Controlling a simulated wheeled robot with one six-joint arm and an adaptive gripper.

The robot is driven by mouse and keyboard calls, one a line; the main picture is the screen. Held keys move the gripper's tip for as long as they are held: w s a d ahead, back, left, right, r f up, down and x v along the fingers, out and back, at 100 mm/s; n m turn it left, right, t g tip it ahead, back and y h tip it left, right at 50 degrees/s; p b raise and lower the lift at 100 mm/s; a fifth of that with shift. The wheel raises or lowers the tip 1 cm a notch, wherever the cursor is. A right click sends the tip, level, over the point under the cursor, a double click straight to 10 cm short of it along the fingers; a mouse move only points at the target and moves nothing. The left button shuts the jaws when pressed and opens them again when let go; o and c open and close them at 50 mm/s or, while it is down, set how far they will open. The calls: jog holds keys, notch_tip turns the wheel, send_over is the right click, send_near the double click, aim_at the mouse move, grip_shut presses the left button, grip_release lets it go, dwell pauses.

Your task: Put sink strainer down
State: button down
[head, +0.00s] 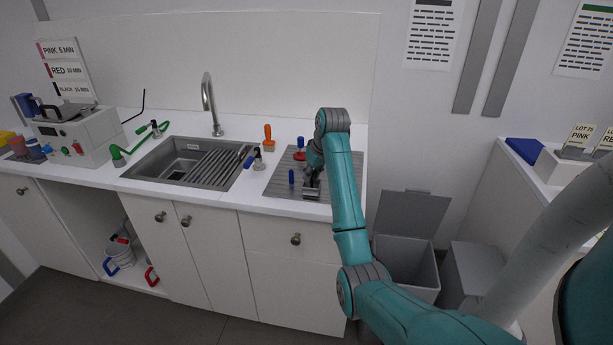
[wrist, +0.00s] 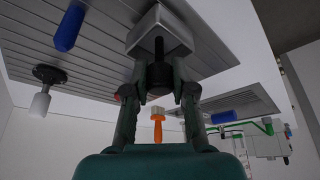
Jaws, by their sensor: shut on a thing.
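The sink strainer shows as a pale grey square block (wrist: 150,22) with a black stem and knob, seen upside down in the wrist view. My gripper (wrist: 160,82) is shut on it, with the fingers at either side of the black knob. In the head view my gripper (head: 312,178) is low over the front part of the grey ribbed drainboard (head: 277,183). The grey block (head: 312,194) is under it, partly hidden by the fingers. I cannot tell whether its base touches the board.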

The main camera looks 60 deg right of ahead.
jog(key=shift+f, duration=0.45)
jog(key=shift+f, duration=0.1)
jog(key=c, duration=1)
grip_release()
jog(key=shift+o, duration=0.2)
